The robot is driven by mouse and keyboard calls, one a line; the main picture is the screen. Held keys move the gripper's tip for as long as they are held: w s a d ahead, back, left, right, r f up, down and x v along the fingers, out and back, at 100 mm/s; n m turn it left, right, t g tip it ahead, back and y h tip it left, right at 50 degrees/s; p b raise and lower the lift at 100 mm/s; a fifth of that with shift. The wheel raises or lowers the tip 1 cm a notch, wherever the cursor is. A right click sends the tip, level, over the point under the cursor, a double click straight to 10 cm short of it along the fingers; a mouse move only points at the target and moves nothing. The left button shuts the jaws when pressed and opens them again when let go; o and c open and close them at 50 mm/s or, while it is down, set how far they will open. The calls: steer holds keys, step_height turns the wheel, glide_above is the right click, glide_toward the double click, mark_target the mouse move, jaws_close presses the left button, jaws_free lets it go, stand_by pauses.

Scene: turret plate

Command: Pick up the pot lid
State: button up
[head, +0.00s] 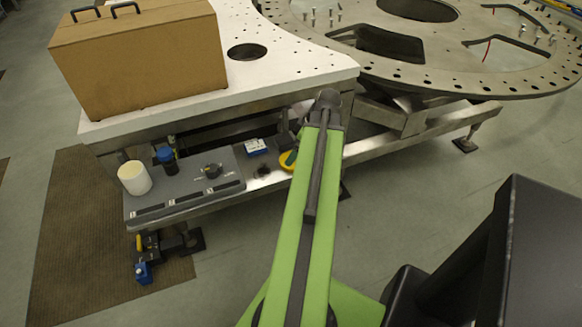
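I cannot make out a pot lid for certain. A round yellow and teal thing (288,160) lies at the right end of the low shelf, partly hidden behind my green arm. A small dark round knob-like piece (211,171) sits on the grey panel (190,192). My arm reaches up from the bottom of the head view to a dark joint at the white table's front right corner. My gripper cannot be seen; it is past that joint or hidden by the arm.
A white cylinder (134,178), a blue-capped dark item (167,159) and a blue and white box (255,147) are on the low shelf. A cardboard case (140,60) stands on the white table (300,62). A large perforated metal ring (450,88) is at the right.

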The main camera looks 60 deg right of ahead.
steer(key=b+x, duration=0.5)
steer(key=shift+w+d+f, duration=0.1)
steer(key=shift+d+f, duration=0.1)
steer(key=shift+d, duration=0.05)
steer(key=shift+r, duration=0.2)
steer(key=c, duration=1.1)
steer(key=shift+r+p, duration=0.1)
steer(key=shift+p, duration=0.2)
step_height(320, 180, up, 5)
steer(key=p, duration=0.4)
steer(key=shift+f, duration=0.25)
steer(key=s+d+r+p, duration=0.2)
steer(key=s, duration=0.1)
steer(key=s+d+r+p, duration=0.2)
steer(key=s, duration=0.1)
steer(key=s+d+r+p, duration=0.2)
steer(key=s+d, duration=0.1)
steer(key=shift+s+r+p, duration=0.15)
steer(key=shift+p, duration=0.25)
